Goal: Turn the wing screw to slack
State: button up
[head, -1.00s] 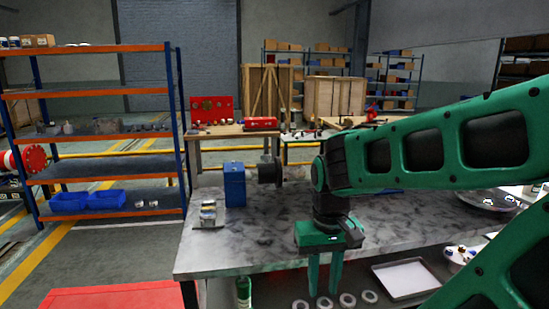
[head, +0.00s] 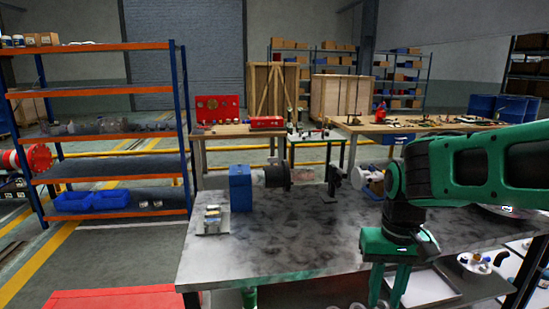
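I cannot make out the wing screw in the head view; it is hidden or too small to tell. On the grey worktable (head: 225,262) stand a blue block (head: 240,188) and a dark round part (head: 277,176) beside it. To their right are a black upright bracket (head: 332,184) and a white rounded part (head: 368,182), partly behind my arm. My gripper (head: 388,288) points down at the table's front side, right of centre. Its two green fingers are apart with nothing visible between them, and it is apart from these parts.
A pale tray (head: 428,288) and several rings lie below the front edge. A tall orange shelf (head: 100,142) stands left, and a red box (head: 115,300) front left. The tabletop's middle is clear.

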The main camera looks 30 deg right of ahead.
aim_at(273, 160)
jog(key=i, duration=1)
